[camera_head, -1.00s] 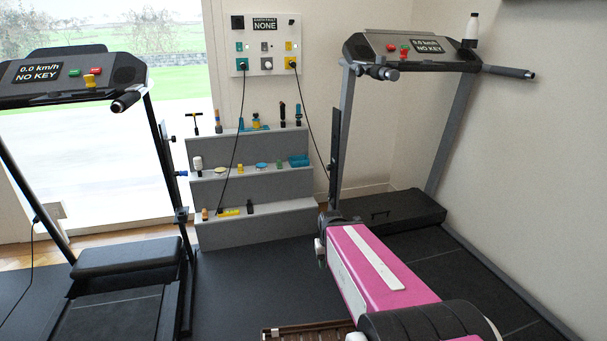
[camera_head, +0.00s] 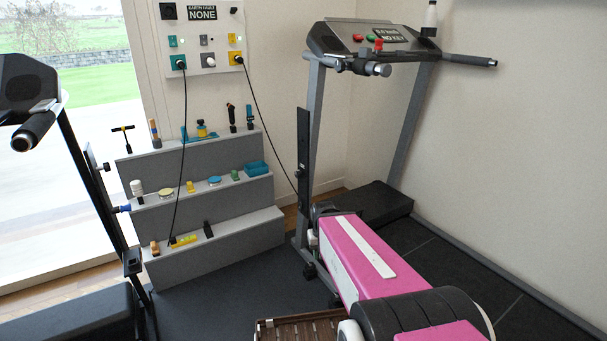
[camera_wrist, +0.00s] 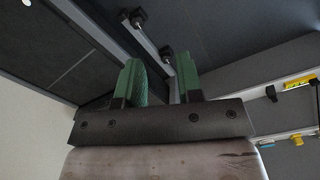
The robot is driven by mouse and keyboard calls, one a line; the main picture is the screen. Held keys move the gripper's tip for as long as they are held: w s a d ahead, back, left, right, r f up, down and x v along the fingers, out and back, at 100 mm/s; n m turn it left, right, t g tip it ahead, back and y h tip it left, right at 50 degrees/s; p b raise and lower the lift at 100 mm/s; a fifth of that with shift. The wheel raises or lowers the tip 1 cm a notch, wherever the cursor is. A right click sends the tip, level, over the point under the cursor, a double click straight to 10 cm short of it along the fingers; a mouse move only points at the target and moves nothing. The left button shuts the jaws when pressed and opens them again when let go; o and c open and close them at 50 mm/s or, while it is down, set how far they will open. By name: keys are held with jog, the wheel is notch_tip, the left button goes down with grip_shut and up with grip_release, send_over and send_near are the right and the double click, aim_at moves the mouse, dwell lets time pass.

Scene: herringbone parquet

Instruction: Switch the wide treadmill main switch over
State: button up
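The right treadmill (camera_head: 425,238) has a grey frame and a console (camera_head: 375,40) with a display, whose text is blurred, and red and green buttons. A left treadmill (camera_head: 30,90) is cut off by the frame edge. I cannot tell from these frames which one is the wide one, and I make out no main switch for certain. My gripper (camera_wrist: 160,68) has two green fingers set apart with nothing between them. In the wrist view, two black knob-like parts (camera_wrist: 167,53) lie beyond the fingers. In the head view my pink arm hides the fingers, beside the right treadmill's near upright.
A wall panel (camera_head: 218,66) has green, grey and yellow sockets, with black cables from the green and yellow ones. Grey steps (camera_head: 215,215) hold several small items, including a yellow level (camera_head: 184,241). A brown slatted crate (camera_head: 300,328) is at the bottom. Dark floor lies before the steps.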

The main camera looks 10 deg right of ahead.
jog(key=shift+w+a, duration=0.15)
jog(key=shift+w, duration=0.15)
grip_shut()
jog(key=w+a+m+t, duration=0.5)
jog(key=w, duration=0.8)
jog(key=w+a+m+t, duration=0.4)
jog(key=w+t, duration=0.1)
jog(key=w, duration=0.9)
jog(key=w+a+m+t, duration=0.5)
jog(key=w, duration=0.8)
jog(key=w+d+f+m+g+h, duration=0.1)
jog(key=w+f+m+h, duration=0.4)
jog(key=m+h, duration=0.4)
notch_tip(320, 180, down, 6)
jog(key=s+a+m+g+h, duration=0.1)
jog(key=a+m+g+h, duration=0.1)
jog(key=m+g+h, duration=0.3)
jog(key=shift+s+f+m+g, duration=0.15)
jog(key=shift+f+m+g, duration=0.05)
jog(key=shift+m+g, duration=1.55)
jog(key=shift+d+t, duration=0.1)
jog(key=shift+t, duration=0.15)
